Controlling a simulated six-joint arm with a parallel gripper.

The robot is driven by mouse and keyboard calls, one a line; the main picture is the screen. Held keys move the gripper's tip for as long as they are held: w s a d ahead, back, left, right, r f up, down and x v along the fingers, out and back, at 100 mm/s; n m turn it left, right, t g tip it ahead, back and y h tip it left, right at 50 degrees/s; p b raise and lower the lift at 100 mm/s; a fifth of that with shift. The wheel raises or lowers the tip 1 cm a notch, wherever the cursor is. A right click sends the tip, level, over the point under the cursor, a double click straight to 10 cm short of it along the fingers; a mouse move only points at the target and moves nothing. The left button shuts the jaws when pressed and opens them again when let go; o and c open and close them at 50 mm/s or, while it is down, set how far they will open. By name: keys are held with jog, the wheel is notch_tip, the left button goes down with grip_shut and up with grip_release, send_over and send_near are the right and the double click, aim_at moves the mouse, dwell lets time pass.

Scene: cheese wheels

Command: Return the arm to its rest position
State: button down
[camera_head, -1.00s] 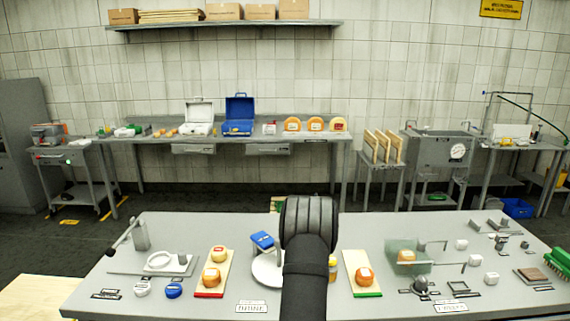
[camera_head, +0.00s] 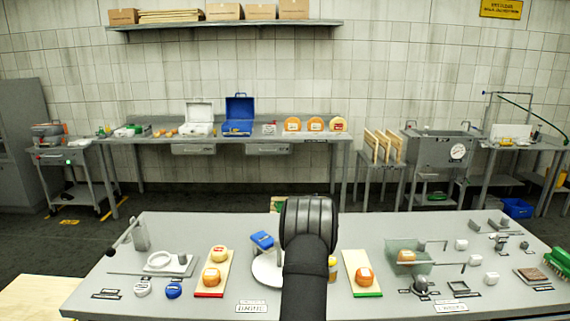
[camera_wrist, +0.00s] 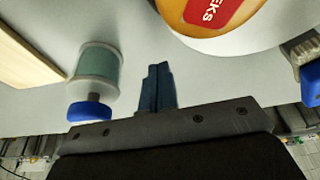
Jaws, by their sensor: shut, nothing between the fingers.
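My arm (camera_head: 308,250) rises in the middle of the head view, and it hides my gripper there. In the wrist view my gripper (camera_wrist: 157,88) is shut with nothing between its fingers. It points at the grey table top and touches no object that I can see. An orange cheese wheel (camera_wrist: 215,14) with a red label is partly in view at the top of the wrist view, apart from the fingertips.
The table (camera_head: 210,225) holds a white plate (camera_head: 266,274), partly hidden by my arm, with a blue-topped item (camera_head: 262,241) at it. A red-ended board (camera_head: 210,293) and a green-ended board (camera_head: 367,293) carry cheeses. A clear guard (camera_head: 405,246) stands at right.

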jog(key=s, duration=0.3)
jog(key=shift+s+f, duration=0.1)
jog(key=shift+s, duration=0.25)
jog(key=shift+w+a+f, duration=0.1)
jog(key=shift+w+a, duration=0.35)
jog(key=shift+w, duration=0.25)
jog(key=w+a+n, duration=0.1)
jog(key=w+a+n+y, duration=0.1)
jog(key=n, duration=0.1)
jog(key=shift+w, duration=0.15)
jog(key=shift+w+a+n+g+y, duration=0.25)
jog(key=shift+w+a+n, duration=0.3)
jog(key=shift+n, duration=0.45)
jog(key=shift+w+a+n+g+y, duration=0.25)
jog(key=shift+w+a+n, duration=0.1)
jog(key=shift+a+n, duration=0.55)
jog(key=shift+d, duration=0.25)
jog(key=s+d+m, duration=0.1)
jog(key=s+d+m+h, duration=0.1)
jog(key=m, duration=0.1)
jog(key=shift+d+t, duration=0.3)
jog(key=s+d+m, duration=0.1)
jog(key=s+m, duration=0.1)
jog(key=m, duration=0.1)
jog(key=shift+d+h, duration=0.35)
jog(key=shift+h, duration=0.05)
jog(key=shift+s+d+m, duration=0.4)
jog(key=shift+s+d, duration=0.05)
jog(key=shift+d, duration=0.1)
jog(key=shift+w, duration=0.55)
